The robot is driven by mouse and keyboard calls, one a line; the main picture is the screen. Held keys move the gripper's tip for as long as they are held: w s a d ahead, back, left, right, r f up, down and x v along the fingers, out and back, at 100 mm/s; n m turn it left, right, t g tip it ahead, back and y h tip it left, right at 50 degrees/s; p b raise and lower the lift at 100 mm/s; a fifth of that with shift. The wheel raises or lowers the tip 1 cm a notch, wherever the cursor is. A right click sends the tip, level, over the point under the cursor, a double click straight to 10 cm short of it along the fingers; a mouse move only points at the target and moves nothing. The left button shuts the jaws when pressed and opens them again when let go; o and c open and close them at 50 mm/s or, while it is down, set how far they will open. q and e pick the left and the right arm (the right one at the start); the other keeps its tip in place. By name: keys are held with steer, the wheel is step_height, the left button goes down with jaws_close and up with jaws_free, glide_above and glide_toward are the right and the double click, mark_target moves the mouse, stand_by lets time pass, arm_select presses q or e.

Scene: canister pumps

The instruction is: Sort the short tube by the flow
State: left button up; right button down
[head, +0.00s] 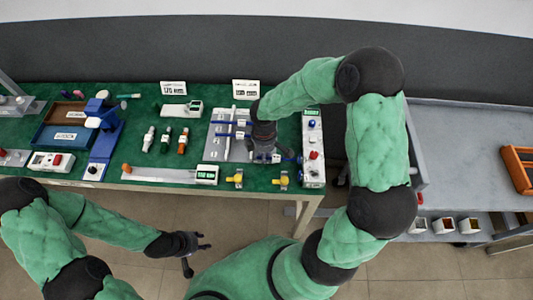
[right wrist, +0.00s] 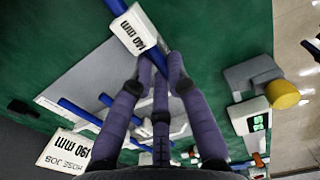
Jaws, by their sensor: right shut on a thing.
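My right gripper (head: 265,155) reaches down over the grey plate (head: 215,150) on the green bench. In the right wrist view its purple fingers (right wrist: 160,65) are closed together at a blue bar-like piece (right wrist: 158,58) with a white "140 mm" tag (right wrist: 133,30). The fingers hide the gripped part, so I cannot tell whether it is the short tube. Other blue pieces (head: 222,122) lie across the plate along a thin white rod (head: 234,118). A "HOSE JOB 190 mm" card (right wrist: 65,151) stands behind the plate. My left gripper (head: 194,253) hangs empty in front of the bench, fingers apart.
Two yellow-knobbed fittings (head: 237,179) sit at the front edge beside a green-display meter (head: 206,174). A control box (head: 313,150) with a red button stands right of the plate. Small bottles (head: 166,140), a blue tray (head: 52,137) and a blue press (head: 103,140) are left.

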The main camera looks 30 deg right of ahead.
steer(key=shift+w+a, duration=0.15)
steer(key=shift+a, duration=0.1)
arm_select(q)
steer(key=shift+r, duration=0.15)
arm_select(e)
steer(key=shift+r, duration=0.2)
arm_select(q)
steer(key=shift+r+p, duration=2.45)
steer(key=shift+p, duration=0.15)
arm_select(e)
steer(key=shift+r, duration=2.85)
